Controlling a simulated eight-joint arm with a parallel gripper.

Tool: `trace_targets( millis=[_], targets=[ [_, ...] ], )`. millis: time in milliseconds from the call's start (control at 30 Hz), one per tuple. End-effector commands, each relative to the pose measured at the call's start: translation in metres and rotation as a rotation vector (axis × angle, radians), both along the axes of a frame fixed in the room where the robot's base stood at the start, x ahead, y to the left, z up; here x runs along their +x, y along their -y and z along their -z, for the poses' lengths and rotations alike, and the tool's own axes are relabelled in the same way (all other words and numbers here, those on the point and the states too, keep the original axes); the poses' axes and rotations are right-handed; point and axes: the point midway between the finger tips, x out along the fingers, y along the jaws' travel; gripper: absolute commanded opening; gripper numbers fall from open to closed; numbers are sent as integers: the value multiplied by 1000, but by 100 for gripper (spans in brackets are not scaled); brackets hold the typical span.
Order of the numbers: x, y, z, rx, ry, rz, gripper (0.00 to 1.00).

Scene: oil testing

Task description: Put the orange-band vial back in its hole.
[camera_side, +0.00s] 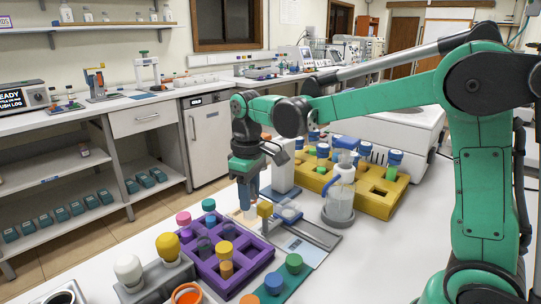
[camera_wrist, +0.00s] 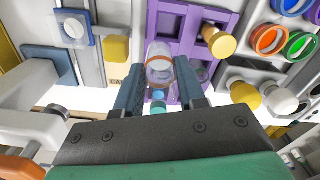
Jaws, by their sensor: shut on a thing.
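My gripper (camera_wrist: 162,92) is shut on the orange-band vial (camera_wrist: 160,68), a clear vial with an orange ring, held between the two blue-grey fingers. In the wrist view the vial overlaps the purple rack (camera_wrist: 194,14), which has square holes. In the side view my gripper (camera_side: 246,208) points down just beyond the back right edge of the purple rack (camera_side: 234,286). The vial is mostly hidden there by the fingers. The rack holds a yellow-capped vial (camera_side: 226,249), a pink-capped vial (camera_side: 184,218) and a teal-capped one (camera_side: 208,205). The gap between vial and rack is unclear.
A slide stage with a yellow block (camera_side: 265,209) stands close right of my gripper. A wash bottle (camera_side: 340,192) and a yellow rack (camera_side: 376,204) of blue-capped vials stand further right. A grey holder with cream and yellow knobs (camera_side: 168,247) is left of the purple rack.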

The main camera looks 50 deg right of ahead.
Motion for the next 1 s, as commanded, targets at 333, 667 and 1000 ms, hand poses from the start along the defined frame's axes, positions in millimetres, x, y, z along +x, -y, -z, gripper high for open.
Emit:
trace_targets(
  millis=[333,667,1000],
  targets=[
    [-10,-13,19,0,0,-51,0],
    [-10,-13,39,0,0,-49,0],
    [-10,-13,51,0,0,-48,0]
  ],
)
